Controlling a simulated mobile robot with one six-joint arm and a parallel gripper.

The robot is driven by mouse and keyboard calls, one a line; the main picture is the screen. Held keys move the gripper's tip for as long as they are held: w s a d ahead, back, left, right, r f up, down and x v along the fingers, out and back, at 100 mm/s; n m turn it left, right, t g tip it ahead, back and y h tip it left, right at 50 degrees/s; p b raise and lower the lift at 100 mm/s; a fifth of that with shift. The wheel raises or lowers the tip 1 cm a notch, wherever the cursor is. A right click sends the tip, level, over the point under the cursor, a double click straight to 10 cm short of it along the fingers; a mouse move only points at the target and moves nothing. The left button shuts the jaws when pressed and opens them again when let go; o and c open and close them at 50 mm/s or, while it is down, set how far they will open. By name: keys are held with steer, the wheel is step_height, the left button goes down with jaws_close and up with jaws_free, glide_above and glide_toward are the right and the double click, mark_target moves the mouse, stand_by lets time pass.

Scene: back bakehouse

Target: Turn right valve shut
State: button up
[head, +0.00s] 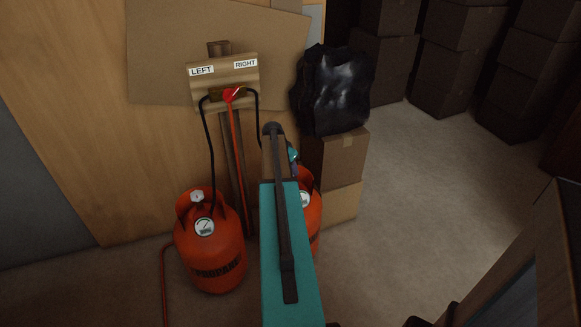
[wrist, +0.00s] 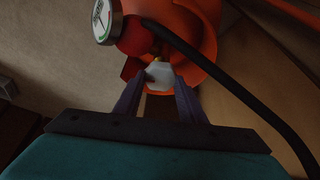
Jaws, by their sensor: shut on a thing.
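The right orange gas bottle (head: 313,232) stands partly hidden behind my arm in the head view; its orange top (wrist: 205,45) fills the upper middle of the wrist view. The right valve's pale faceted knob (wrist: 160,74) shows between my fingertips. My gripper (wrist: 157,88) is shut on this knob, one dark finger on each side. In the head view, my arm hides the knob and most of the fingers. The knob's turned position cannot be told. The RIGHT label (head: 245,64) is on the wooden board above.
The left orange bottle (head: 209,252) stands beside the right one, with its own gauge and pale knob. A black hose (wrist: 235,85) passes close to the right of my fingers. Cardboard boxes (head: 337,153) and a black bag (head: 335,90) stand behind.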

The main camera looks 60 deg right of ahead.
steer(key=m, duration=0.2)
steer(key=m+g, duration=0.1)
steer(key=shift+d+m, duration=0.35)
steer(key=shift+m, duration=0.05)
steer(key=shift+m+g+y+b, duration=0.3)
steer(key=shift+m+g, duration=0.3)
steer(key=shift+m, duration=0.3)
steer(key=shift+s, duration=0.1)
steer(key=o, duration=1)
steer(key=shift+a, duration=0.1)
steer(key=shift+o, duration=0.2)
steer(key=shift+a+r, duration=0.1)
steer(key=shift+w+a+r, duration=0.1)
steer(key=shift+w+r, duration=0.2)
steer(key=shift+r, duration=0.05)
steer(key=v, duration=1.3)
